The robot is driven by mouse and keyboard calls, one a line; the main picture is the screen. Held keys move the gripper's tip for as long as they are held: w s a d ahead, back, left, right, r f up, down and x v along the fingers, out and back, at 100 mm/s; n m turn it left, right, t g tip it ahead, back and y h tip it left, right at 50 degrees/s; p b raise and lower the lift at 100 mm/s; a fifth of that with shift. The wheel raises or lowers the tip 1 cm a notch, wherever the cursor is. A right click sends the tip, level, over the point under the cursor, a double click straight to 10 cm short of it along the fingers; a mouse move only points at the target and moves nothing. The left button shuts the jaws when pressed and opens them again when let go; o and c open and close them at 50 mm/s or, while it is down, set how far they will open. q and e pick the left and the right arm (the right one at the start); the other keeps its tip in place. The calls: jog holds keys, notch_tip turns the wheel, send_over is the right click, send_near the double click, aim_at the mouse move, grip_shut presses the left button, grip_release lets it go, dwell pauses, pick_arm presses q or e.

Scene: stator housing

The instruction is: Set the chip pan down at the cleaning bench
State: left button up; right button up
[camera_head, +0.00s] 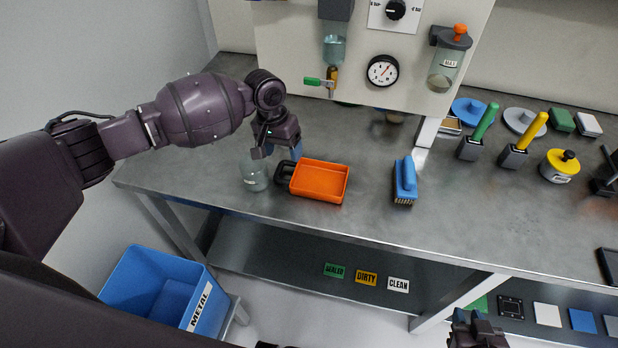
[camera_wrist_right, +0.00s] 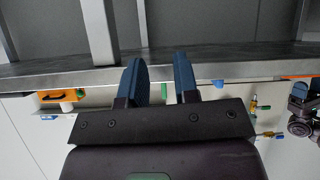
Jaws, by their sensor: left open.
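The chip pan (camera_head: 321,181) is an orange tray with a dark loop handle on its left side. It rests flat on the grey metal bench (camera_head: 250,212), near the front edge. My left gripper (camera_head: 277,155) is open, just above and behind the pan's handle, and the pan appears free of it. My right gripper (camera_head: 477,335) is at the bottom edge of the head view, in front of the bench and away from the pan. In the right wrist view its two blue fingers (camera_wrist_right: 159,80) are apart with nothing between them.
A clear glass jar (camera_head: 254,173) stands close left of the pan handle. A blue brush (camera_head: 405,181) lies to the right. A panel with a gauge (camera_head: 382,70) stands behind. A blue METAL bin (camera_head: 160,291) is on the lower left. The bench front between pan and brush is clear.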

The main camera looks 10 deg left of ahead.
aim_at(290, 173)
pick_arm(q)
jog(key=f, duration=0.2)
jog(key=d+f, duration=0.1)
jog(key=f, duration=0.2)
jog(key=shift+s, duration=0.1)
jog(key=c, duration=0.8)
